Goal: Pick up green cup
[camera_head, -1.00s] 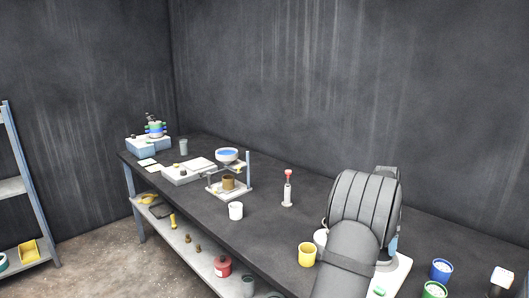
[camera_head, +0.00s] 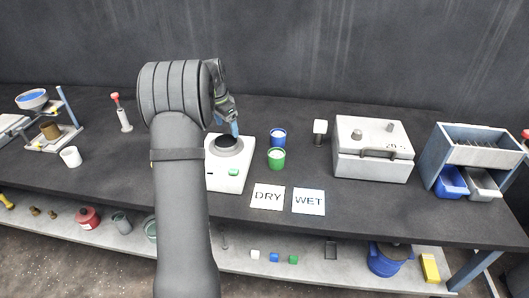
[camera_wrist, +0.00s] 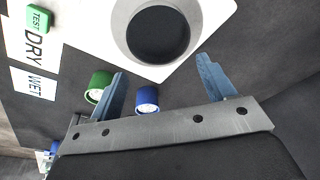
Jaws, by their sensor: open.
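The green cup (camera_head: 276,158) stands upright on the black table, just right of the white machine, with pale contents. It also shows in the wrist view (camera_wrist: 98,86), at the left beside one blue finger, which partly covers it. My gripper (camera_head: 234,128) is above the back of the white machine, left of the green cup and apart from it. In the wrist view my gripper (camera_wrist: 162,90) is open, with its two blue fingers wide apart and nothing held between them. A blue cup (camera_head: 278,137) stands close behind the green one.
The white machine (camera_head: 222,180) with a dark round opening sits left of the cups. DRY (camera_head: 268,197) and WET (camera_head: 308,201) cards lie in front. A small white-topped object (camera_head: 320,130) and a large white case (camera_head: 372,165) stand to the right.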

